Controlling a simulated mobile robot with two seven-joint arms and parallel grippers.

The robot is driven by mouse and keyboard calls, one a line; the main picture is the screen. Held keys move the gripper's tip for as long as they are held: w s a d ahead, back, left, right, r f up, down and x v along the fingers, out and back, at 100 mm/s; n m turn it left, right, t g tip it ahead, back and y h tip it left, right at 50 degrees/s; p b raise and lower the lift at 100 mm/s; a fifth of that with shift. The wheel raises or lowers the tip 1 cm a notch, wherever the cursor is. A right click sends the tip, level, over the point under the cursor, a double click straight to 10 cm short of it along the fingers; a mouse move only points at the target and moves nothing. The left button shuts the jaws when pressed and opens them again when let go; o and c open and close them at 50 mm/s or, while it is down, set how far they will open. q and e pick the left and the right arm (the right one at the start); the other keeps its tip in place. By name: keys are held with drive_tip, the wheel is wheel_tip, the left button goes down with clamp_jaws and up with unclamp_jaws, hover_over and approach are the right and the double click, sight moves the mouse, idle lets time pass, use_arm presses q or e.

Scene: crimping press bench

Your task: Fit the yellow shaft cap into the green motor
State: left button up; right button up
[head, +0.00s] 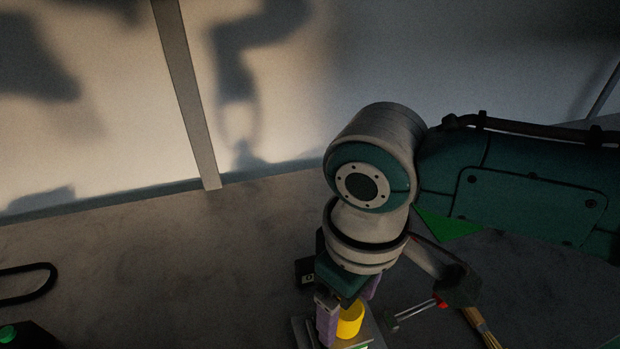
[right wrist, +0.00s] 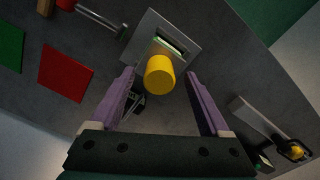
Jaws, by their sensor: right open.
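The yellow shaft cap (head: 350,321) stands in the head view at the lower middle, below my right wrist. In the right wrist view the cap (right wrist: 160,76) is between the purple fingertips, with a gap on both sides. My right gripper (right wrist: 162,78) is open, and it also shows in the head view (head: 348,304). A green edge (right wrist: 170,45) shows behind the cap, inside a grey metal plate (right wrist: 185,29); it may be the green motor, mostly hidden. I cannot tell whether the cap touches it. My left gripper is not in view.
A rod with a red part (head: 440,302) lies right of the plate. A red patch (right wrist: 65,74) and a green patch (right wrist: 10,46) mark the bench.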

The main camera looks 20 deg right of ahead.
wheel_tip(320, 180, up, 9)
drive_tip(key=shift+f+p, duration=0.15)
drive_tip(key=shift+p, duration=0.15)
